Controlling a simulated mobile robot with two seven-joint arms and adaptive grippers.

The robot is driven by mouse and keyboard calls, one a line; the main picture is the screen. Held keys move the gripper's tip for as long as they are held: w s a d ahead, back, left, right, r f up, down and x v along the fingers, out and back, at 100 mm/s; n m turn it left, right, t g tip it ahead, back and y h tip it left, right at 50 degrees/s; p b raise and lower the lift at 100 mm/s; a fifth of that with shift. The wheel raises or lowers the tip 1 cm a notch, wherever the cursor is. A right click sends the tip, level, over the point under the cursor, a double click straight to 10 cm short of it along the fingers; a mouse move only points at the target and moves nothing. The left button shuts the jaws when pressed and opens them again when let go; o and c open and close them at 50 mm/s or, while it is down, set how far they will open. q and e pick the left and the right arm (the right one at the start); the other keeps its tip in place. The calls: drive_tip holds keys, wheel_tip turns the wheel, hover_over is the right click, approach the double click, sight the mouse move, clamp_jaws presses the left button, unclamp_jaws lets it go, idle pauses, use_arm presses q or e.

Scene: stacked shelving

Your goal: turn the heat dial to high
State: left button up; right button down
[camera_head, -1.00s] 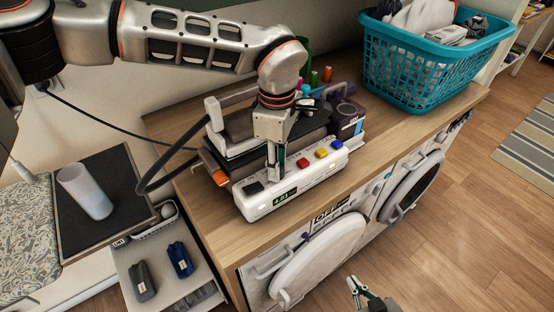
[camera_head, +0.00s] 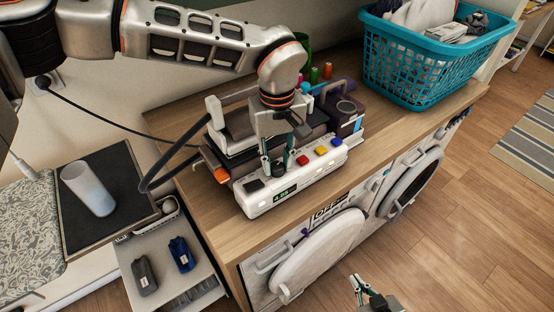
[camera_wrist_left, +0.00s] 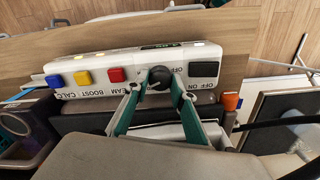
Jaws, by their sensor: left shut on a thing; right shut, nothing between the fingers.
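The white control panel (camera_head: 310,178) runs along the front of the steam station on the wooden counter. Its black round dial (camera_wrist_left: 160,78) sits between the fingertips of my left gripper (camera_wrist_left: 151,84) in the left wrist view, below the green display. My left gripper (camera_head: 278,165) is shut on the dial, one fingertip on each side; the fingers mostly hide the dial in the head view. The dial's heat marks cannot be read. My right gripper (camera_head: 357,287) is shut and empty, low in front of the washing machines.
Red (camera_wrist_left: 117,75), yellow (camera_wrist_left: 84,78) and blue (camera_wrist_left: 54,81) buttons lie beside the dial, with a black on/off switch (camera_wrist_left: 206,66) on its other side. A teal laundry basket (camera_head: 405,65) stands at the counter's far right. A dark hose (camera_head: 145,184) loops left of the station.

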sight(278, 165)
use_arm(q)
drive_tip(key=m, duration=0.6)
drive_tip(key=shift+m, duration=0.4)
drive_tip(key=shift+w+r, duration=0.1)
idle(0.3)
drive_tip(key=o, duration=1.1)
drive_tip(key=shift+r, duration=3.95)
